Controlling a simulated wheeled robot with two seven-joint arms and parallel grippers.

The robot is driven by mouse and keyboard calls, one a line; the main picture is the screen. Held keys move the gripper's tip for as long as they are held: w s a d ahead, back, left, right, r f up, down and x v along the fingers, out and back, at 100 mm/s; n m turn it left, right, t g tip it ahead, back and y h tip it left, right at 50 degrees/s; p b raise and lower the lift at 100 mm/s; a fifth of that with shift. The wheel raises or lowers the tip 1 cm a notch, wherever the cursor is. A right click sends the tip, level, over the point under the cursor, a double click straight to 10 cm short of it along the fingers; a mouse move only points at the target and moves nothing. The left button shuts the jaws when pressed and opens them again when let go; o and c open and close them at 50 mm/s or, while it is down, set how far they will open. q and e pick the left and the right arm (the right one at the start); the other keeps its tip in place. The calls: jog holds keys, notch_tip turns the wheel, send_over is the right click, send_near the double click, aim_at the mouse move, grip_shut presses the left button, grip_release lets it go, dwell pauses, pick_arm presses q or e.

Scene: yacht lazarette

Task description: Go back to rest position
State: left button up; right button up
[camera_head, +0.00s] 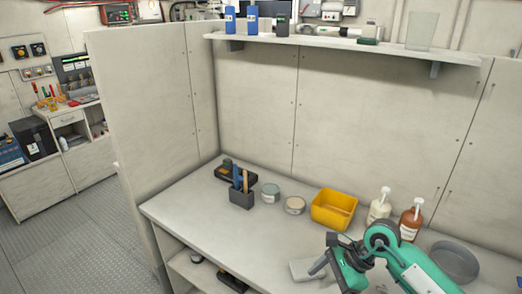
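My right arm, teal green, comes in from the lower right over the front of the workbench (185,207). Its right gripper (330,266) is at the bottom of the view, over the bench top near a pale flat block (303,270). A dark grey piece sticks out to the left there; I cannot tell whether it is a finger or something held. The fingers are not clear enough to show whether they are open or shut. My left arm and gripper are not in view.
A dark holder with tools (241,198), two round tins (271,193) (295,205), a yellow bin (334,209), two pump bottles (379,206) (410,220) and a grey round dish (455,262) stand on the bench. A shelf (340,43) with bottles hangs above. The bench's left front is clear.

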jog(key=s+a+r+m+t+y, duration=0.1)
jog(key=s+a+r+m+y, duration=0.2)
jog(key=a+r+y, duration=0.5)
notch_tip(320, 180, up, 7)
jog(key=w+m+t+y, duration=0.1)
jog(key=m+t+y, duration=0.3)
jog(key=m+t, duration=0.6)
jog(key=w+d+m+t+h, duration=0.3)
jog(key=d+m+t+h, duration=0.6)
jog(key=m, duration=1.1)
jog(key=s+d+f+m+g+h, duration=0.3)
jog(key=d+f+m+h, duration=0.4)
jog(key=f+m+h, duration=0.5)
jog(key=s+f+m+g+y, duration=0.1)
jog(key=s+f+m+g, duration=0.3)
jog(key=s+f+g, duration=0.5)
jog(key=s+f+m+g+y, duration=0.1)
jog(key=s+f+m+g, duration=0.35)
jog(key=s, duration=0.75)
notch_tip(320, 180, down, 32)
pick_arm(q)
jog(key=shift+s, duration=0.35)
pick_arm(e)
jog(key=s+d+f+g, duration=0.2)
jog(key=s+d+f, duration=0.1)
jog(key=s+f, duration=1.6)
jog(key=shift+s+d+f, duration=0.15)
jog(key=shift+s+d, duration=0.05)
jog(key=shift+s, duration=0.2)
